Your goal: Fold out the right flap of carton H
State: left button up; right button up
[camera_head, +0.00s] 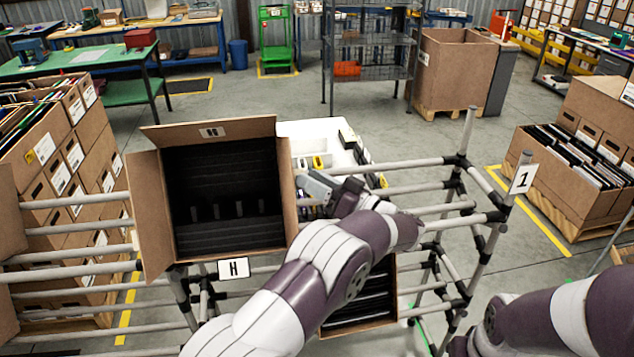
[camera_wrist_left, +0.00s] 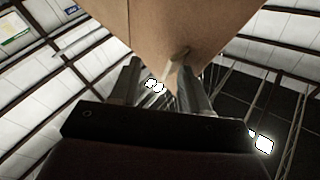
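Carton H (camera_head: 182,250) is a brown carton tilted on a pipe rack, its dark open mouth facing me. Its top flap (camera_head: 240,128) bears an H label and its left flap (camera_head: 152,205) is spread outward. The right flap (camera_head: 288,190) shows as a narrow strip along the right side of the mouth. My left gripper (camera_head: 312,186) is just right of that flap. In the left wrist view its two fingers (camera_wrist_left: 160,62) stand apart below a brown cardboard corner (camera_wrist_left: 175,25); contact cannot be told. My right gripper is out of view.
An H sign (camera_head: 233,269) hangs on the rack below the carton. A white bin (camera_head: 330,135) with small items stands behind my left gripper. Rack pipes (camera_head: 420,163) run to the right. Another carton with dark contents (camera_head: 360,305) sits lower down.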

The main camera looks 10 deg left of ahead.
pick_arm(q)
jog(key=shift+w+f, duration=0.1)
jog(key=shift+w, duration=0.1)
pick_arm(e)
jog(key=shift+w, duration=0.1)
pick_arm(q)
jog(key=b+v, duration=0.5)
jog(key=v, duration=0.7)
jog(key=shift+s+d, duration=0.2)
jog(key=shift+d, duration=0.1)
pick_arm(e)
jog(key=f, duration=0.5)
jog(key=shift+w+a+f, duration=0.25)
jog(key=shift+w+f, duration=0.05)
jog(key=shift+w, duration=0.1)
